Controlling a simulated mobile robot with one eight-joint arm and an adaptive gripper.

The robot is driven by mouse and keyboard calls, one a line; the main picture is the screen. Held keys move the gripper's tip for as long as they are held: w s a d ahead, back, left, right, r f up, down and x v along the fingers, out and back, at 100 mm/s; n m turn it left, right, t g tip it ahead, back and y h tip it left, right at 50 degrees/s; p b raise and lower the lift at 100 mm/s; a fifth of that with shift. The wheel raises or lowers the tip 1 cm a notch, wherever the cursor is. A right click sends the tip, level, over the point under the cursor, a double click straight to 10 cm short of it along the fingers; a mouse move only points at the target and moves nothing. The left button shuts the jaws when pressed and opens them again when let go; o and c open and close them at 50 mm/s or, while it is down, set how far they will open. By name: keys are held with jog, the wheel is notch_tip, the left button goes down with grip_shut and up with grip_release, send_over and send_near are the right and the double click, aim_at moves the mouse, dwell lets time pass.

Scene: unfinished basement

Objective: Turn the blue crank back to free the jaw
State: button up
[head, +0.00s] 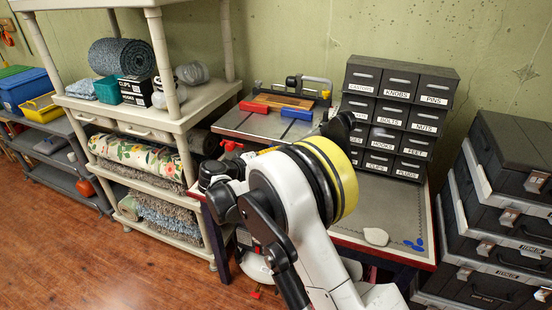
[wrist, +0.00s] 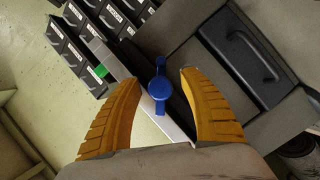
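In the wrist view the blue crank (wrist: 159,89) shows a round disc with a smaller knob above it and a short stem below. It lies between the two amber fingers of my gripper (wrist: 158,88), which are wide apart. Neither finger visibly touches it, and its distance beyond the fingertips is hard to judge. A pale metal strip (wrist: 172,128) runs beside it. In the head view my arm hides the gripper fingers. I cannot identify the jaw for certain.
A dark labelled drawer cabinet (head: 399,115) stands at the back of the bench (head: 385,205). A pale flat piece (head: 376,236) and small blue ovals (head: 416,245) lie at the front right. Stacked dark cases (head: 500,225) stand right, a beige shelf (head: 130,112) left.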

jog(key=shift+a, duration=0.1)
jog(key=shift+s+a+r, duration=0.2)
jog(key=shift+s+a, duration=0.1)
jog(key=shift+a, duration=0.05)
jog(key=v, duration=1.1)
jog(key=shift+d, duration=0.1)
